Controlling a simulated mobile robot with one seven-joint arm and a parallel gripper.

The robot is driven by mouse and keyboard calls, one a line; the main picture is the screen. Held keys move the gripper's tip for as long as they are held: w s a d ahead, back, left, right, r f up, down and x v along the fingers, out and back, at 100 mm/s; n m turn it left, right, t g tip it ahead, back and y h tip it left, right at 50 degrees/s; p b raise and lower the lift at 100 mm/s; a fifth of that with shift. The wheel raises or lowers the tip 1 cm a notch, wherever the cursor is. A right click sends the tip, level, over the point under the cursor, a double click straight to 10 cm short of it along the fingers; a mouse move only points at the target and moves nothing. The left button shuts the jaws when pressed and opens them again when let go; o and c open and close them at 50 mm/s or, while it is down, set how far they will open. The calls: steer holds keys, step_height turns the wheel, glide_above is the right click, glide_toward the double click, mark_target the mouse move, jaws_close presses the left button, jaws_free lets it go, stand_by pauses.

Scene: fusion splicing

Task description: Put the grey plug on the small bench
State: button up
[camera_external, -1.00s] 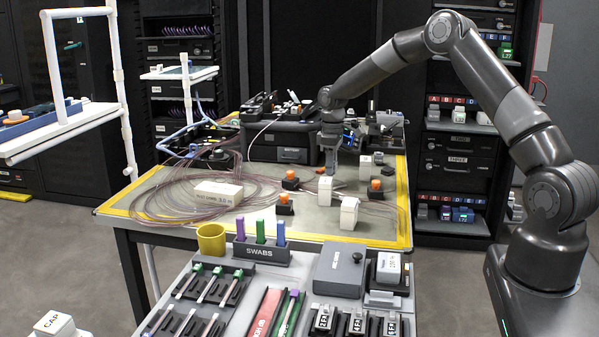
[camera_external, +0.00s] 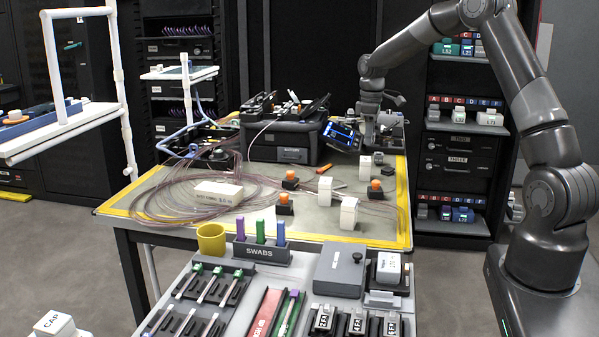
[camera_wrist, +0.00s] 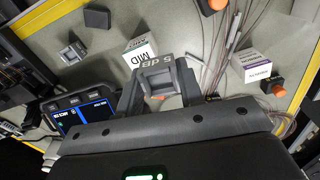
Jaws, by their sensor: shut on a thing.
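My gripper (camera_wrist: 158,92) is shut on a grey block marked "5 dB" (camera_wrist: 157,70), which I take to be the grey plug. It sits between the two fingers, with a square opening in its face. In the outside view my gripper (camera_external: 368,143) is above the back right of the yellow-edged table (camera_external: 255,228), beside the splicer's tilted blue screen (camera_external: 342,135). The plug is too small to make out there. A small white stand (camera_external: 180,73) with a flat top stands behind the table at the left; I cannot tell if it is the small bench.
A white box marked "MID" (camera_wrist: 139,50) and another white box (camera_wrist: 251,66) lie below the gripper. Orange-topped dark blocks (camera_external: 291,181) and loose fibre coils (camera_external: 160,200) cover parts of the table. A black case (camera_external: 285,135) stands at the back.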

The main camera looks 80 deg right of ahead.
step_height(320, 180, up, 4)
steer(key=shift+f, duration=0.1)
steer(key=w+a, duration=1.1)
steer(key=a, duration=0.4)
glide_above(242, 318)
steer(key=shift+n, duration=0.4)
step_height(242, 318, down, 12)
steer(key=shift+d, duration=0.15)
steer(key=shift+a+f, duration=0.2)
steer(key=shift+f, duration=1.9)
steer(key=shift+f, duration=0.1)
